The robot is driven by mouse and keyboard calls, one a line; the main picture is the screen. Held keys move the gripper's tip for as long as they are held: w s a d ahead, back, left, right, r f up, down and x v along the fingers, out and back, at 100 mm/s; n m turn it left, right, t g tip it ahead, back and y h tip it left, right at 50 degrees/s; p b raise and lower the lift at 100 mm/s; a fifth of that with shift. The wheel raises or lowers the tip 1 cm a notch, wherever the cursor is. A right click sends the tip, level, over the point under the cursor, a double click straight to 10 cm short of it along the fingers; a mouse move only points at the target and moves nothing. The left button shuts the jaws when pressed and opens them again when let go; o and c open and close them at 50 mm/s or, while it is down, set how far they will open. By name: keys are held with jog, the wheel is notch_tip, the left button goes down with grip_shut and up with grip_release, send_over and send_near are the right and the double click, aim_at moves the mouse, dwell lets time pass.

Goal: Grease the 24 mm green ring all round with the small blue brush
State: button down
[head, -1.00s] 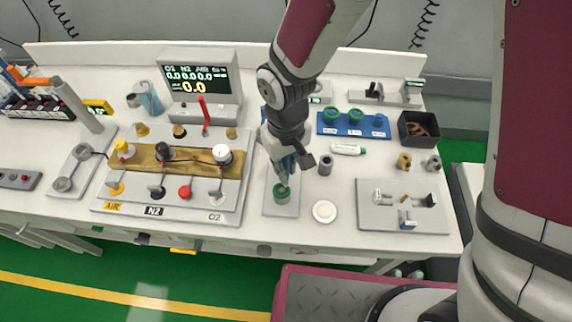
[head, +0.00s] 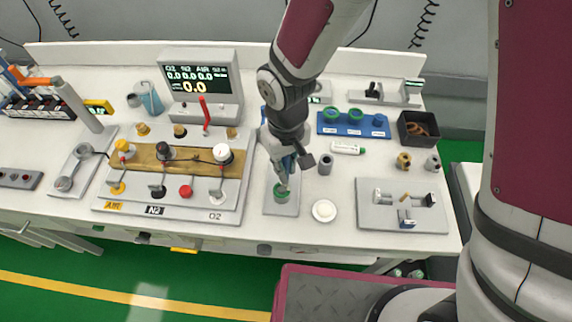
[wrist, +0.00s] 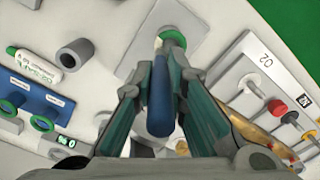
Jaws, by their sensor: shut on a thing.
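A green ring (head: 281,195) sits on a post on a narrow grey plate (head: 283,208) near the bench's front edge; it also shows at the top of the wrist view (wrist: 173,38). My gripper (head: 285,170) is just above the ring, pointing down. In the wrist view my gripper (wrist: 163,72) is shut on the small blue brush (wrist: 160,105), whose handle lies between the teal fingers. The brush's tip is beside or on the ring; I cannot tell whether they touch. More green rings (head: 355,115) are on a blue tray (head: 354,131) at the back right.
A white round dish (head: 324,211) and a dark grey cylinder (head: 325,164) stand right of the plate. A valve panel (head: 232,196) with knobs is close on the left. A white tube (head: 348,149), a black bin (head: 419,128) and a grey fixture plate (head: 385,219) are further right.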

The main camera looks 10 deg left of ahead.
jog(key=shift+f, duration=0.1)
jog(key=shift+r+p, duration=1.8)
jog(key=shift+r, duration=1.75)
jog(key=shift+w, duration=0.1)
